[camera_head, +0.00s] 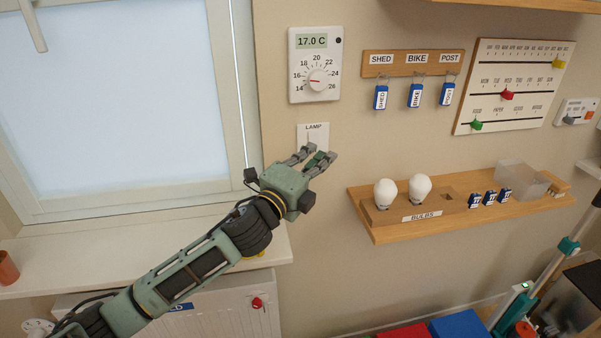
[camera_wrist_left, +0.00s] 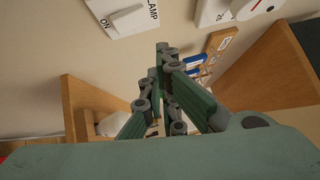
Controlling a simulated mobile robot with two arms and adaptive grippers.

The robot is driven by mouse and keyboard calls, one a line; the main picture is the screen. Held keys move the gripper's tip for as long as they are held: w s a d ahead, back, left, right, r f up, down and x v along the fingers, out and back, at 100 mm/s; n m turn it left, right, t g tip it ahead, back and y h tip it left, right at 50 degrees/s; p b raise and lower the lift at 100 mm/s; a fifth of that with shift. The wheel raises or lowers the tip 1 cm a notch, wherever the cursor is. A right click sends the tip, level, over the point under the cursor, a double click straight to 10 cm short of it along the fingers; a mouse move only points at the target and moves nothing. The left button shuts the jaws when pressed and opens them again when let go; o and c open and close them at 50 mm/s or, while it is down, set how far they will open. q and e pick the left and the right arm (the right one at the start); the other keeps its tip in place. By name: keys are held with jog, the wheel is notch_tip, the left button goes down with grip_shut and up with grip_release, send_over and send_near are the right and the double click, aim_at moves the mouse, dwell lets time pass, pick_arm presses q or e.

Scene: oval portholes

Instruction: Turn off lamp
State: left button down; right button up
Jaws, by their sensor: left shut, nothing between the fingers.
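The white wall switch labelled LAMP (camera_head: 313,131) is on the wall below the thermostat, and its lower part is hidden behind my fingers. In the left wrist view the same switch (camera_wrist_left: 124,14) is at the top, with a white rocker and the word ON beside it; part of it is cut off by the frame. I cannot tell which way the rocker is set. My left gripper (camera_head: 320,155) is shut and empty just below the switch; it also shows in the left wrist view (camera_wrist_left: 165,62), apart from the plate. My right gripper is not in view.
A thermostat (camera_head: 315,65) is above the switch, and a key rack (camera_head: 413,63) is to its right. A wooden shelf (camera_head: 400,229) with two white bulbs (camera_head: 386,192) juts out at lower right. The window (camera_head: 115,100) and its sill (camera_head: 150,267) are on the left.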

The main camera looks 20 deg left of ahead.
pick_arm(q)
jog(key=b+v, duration=0.2)
jog(key=v, duration=0.5)
jog(key=shift+a+r, duration=0.2)
jog(key=shift+r, duration=0.6)
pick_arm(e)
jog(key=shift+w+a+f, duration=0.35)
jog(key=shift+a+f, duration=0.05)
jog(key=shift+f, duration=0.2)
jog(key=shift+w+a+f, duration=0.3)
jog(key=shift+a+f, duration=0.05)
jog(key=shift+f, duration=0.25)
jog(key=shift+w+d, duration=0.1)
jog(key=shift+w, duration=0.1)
